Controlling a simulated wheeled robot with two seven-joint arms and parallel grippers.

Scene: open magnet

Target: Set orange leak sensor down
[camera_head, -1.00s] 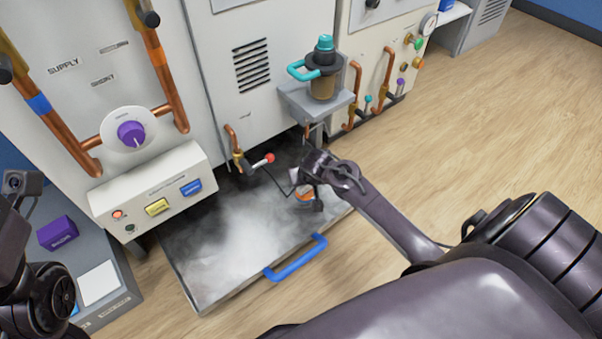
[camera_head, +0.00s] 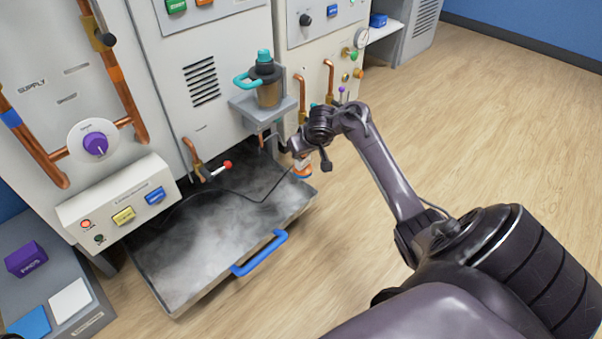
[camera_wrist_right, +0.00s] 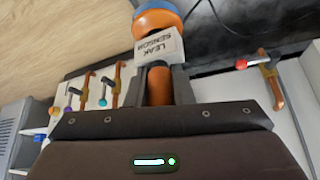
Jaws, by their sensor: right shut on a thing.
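The orange leak sensor (camera_head: 302,168) is a small orange and white piece with a thin black cable, at the right end of the drawer tray. In the right wrist view the leak sensor (camera_wrist_right: 159,47) shows a "LEAK SENSOR" label, an orange shaft and a blue-orange round end. My right gripper (camera_head: 299,150) is shut on it; the jaws (camera_wrist_right: 158,85) also show in the right wrist view. The sensor is at the tray's right rim; I cannot tell its height. My left gripper is out of view.
The pulled-out tray (camera_head: 178,309) holds white mist and has a blue handle (camera_head: 259,254). A shelf (camera_head: 250,110) with a teal-topped flask (camera_head: 267,85) stands above it. A red-tipped valve (camera_head: 212,172) juts over the tray. Open wooden floor lies to the right.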

